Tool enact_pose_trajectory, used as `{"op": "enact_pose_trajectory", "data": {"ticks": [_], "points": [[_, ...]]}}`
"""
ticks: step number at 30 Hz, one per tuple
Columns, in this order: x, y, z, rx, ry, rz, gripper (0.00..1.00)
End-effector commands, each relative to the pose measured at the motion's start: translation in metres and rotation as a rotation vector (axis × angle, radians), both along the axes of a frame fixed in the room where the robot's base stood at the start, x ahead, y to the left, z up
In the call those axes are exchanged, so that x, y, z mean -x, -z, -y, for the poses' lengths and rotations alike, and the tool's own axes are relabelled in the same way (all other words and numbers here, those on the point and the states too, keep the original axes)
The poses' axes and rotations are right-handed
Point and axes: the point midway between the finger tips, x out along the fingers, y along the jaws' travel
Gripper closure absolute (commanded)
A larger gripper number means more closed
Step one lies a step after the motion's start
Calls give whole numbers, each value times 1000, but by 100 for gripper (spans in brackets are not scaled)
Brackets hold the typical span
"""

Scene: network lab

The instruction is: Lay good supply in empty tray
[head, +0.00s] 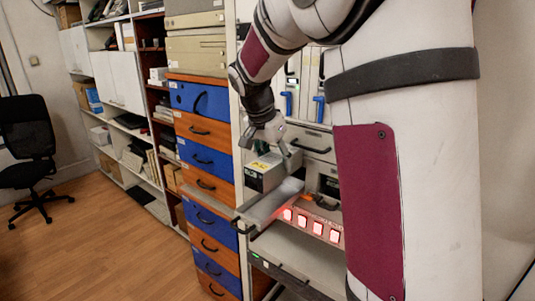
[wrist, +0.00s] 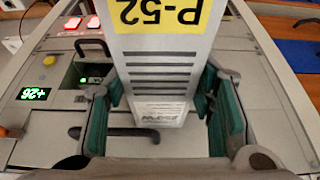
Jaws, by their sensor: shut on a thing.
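The supply is a grey box with a yellow label and dark slots. In the wrist view the supply (wrist: 165,75) reads P-52, upside down, and sits between the green pads of my gripper (wrist: 165,112). My gripper is shut on it. In the head view the supply (head: 266,174) is under my gripper (head: 272,148), at the front of the rack. A grey pulled-out tray (head: 258,214) with a dark handle lies just below it. I cannot tell whether the supply touches the tray. Part of the tray is hidden.
Red lit squares (head: 318,228) line the rack front right of the tray. A green display (wrist: 34,94) reads +26 in the wrist view. Blue and orange drawers (head: 203,160) stand left of the rack. A black chair (head: 25,145) is far left; the wooden floor is clear.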

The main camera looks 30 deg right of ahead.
Motion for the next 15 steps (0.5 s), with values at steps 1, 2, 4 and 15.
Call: {"op": "enact_pose_trajectory", "data": {"ticks": [1,2,4,15], "points": [[0,-2,0,2,0,4,100],[0,-2,0,2,0,4,100],[0,-2,0,2,0,4,100],[-1,13,0,1,-1,2,100]]}}
